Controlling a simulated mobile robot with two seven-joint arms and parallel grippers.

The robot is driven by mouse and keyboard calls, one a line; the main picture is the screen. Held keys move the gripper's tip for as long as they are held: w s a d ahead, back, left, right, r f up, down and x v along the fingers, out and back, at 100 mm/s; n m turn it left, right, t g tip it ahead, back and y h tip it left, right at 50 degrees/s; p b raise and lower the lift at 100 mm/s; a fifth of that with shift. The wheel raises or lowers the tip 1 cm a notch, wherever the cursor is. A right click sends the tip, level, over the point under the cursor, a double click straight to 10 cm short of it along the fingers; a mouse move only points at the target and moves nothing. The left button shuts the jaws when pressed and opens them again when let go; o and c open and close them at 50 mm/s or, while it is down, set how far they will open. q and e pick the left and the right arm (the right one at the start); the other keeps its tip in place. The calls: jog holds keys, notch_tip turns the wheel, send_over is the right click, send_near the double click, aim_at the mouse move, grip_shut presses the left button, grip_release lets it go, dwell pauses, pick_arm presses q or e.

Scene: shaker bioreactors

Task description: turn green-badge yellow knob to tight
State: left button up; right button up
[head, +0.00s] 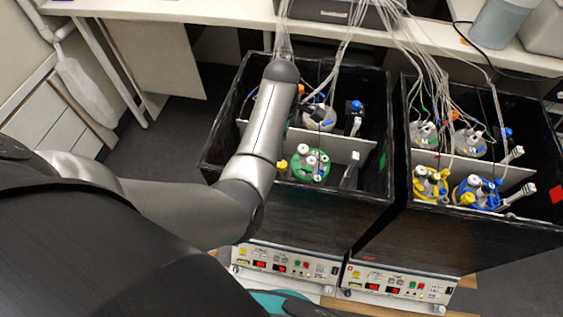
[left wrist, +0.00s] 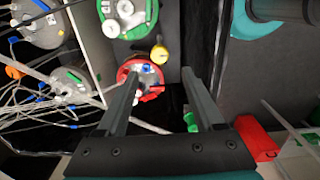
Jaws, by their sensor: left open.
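A small yellow knob (head: 282,164) sits at the left edge of a green-rimmed vessel lid (head: 309,167) in the left box. In the left wrist view the yellow knob (left wrist: 159,54) shows between the green-rimmed lid (left wrist: 127,28) and a red-rimmed lid (left wrist: 128,72). My left gripper (left wrist: 158,78) is open and empty, its fingers over the red-rimmed lid's side, with the yellow knob beyond their tips. In the head view my left forearm hides this gripper. A green patch (head: 382,161) shows on the left box's inner right wall. My right gripper is not seen.
The right black box (head: 480,232) holds several vessels with yellow and blue fittings. Many tubes (head: 400,55) hang down into both boxes from a white bench (head: 190,10). A white divider (head: 335,145) crosses the left box. Control panels (head: 285,265) sit below.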

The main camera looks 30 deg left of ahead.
aim_at(282, 163)
pick_arm(q)
notch_tip(282, 163, down, 9)
jog(key=b, duration=0.3)
jog(key=shift+f, duration=0.15)
jog(key=shift+c, duration=0.2)
grip_shut()
